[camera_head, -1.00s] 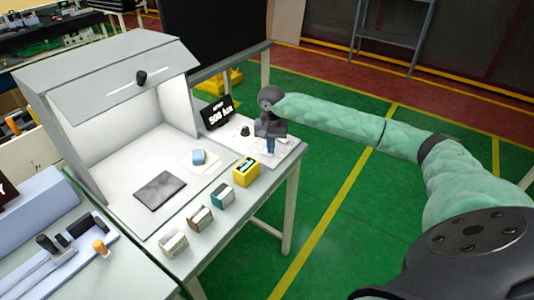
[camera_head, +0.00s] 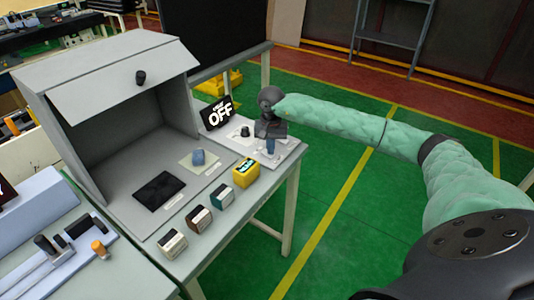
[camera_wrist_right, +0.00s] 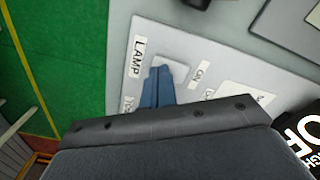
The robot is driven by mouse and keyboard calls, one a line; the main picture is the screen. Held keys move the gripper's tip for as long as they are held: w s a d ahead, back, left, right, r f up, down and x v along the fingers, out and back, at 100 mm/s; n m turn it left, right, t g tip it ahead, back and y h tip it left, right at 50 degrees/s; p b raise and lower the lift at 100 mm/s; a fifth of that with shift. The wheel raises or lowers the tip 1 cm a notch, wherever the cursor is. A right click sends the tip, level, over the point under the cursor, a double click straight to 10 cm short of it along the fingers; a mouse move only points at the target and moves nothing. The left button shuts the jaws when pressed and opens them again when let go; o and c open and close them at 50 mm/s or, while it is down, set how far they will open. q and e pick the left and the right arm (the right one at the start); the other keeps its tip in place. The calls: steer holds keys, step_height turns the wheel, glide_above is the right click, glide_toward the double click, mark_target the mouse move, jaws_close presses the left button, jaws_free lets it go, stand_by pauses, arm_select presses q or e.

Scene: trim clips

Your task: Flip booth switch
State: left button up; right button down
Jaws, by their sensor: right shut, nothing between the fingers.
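The grey booth (camera_head: 125,85) stands on the table, and its inside is dark. The small display (camera_head: 218,113) beside it reads OFF. My right gripper (camera_head: 270,147) is over the control panel (camera_head: 290,150) at the booth's right. In the right wrist view, its blue fingers (camera_wrist_right: 157,85) are shut and empty. Their tips are at the pale switch plate (camera_wrist_right: 178,68) between the LAMP label (camera_wrist_right: 138,56) and the ON label (camera_wrist_right: 200,73). The fingers partly hide the switch, so I cannot tell its tilt or whether they touch it. My left gripper is not in view.
A black knob (camera_head: 245,131) stands on the panel near my right gripper. A yellow block (camera_head: 245,172) and several small boxes line the table front. A dark square (camera_head: 161,191) and a blue piece (camera_head: 198,157) lie in the booth. Green floor is clear at right.

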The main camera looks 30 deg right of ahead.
steer(key=shift+r+p, duration=0.35)
steer(key=shift+r, duration=2.85)
